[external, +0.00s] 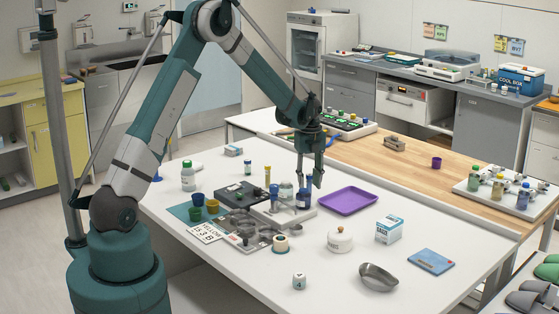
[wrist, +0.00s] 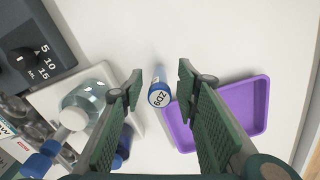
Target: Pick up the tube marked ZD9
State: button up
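The tube marked ZD9 (wrist: 159,96) shows in the wrist view, with a blue rim around a white label and a body running away toward the top. It is in the gap between the two fingers of my gripper (wrist: 161,82), with space on both sides. My gripper is open and nothing is held. In the external view my gripper (external: 310,182) points down above the table, behind the small rack of vials. I cannot clearly pick out the ZD9 tube in that view.
A purple tray (wrist: 258,92) lies close on the right. A clear jar (wrist: 84,105) stands on a white holder at left, with a dark numbered device (wrist: 35,45) beyond. A blue-capped vial (external: 304,197) stands near my gripper. The white table (external: 345,270) has free room in front.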

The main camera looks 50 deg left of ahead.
jog(key=shift+f, duration=1.95)
jog(key=c, duration=0.9)
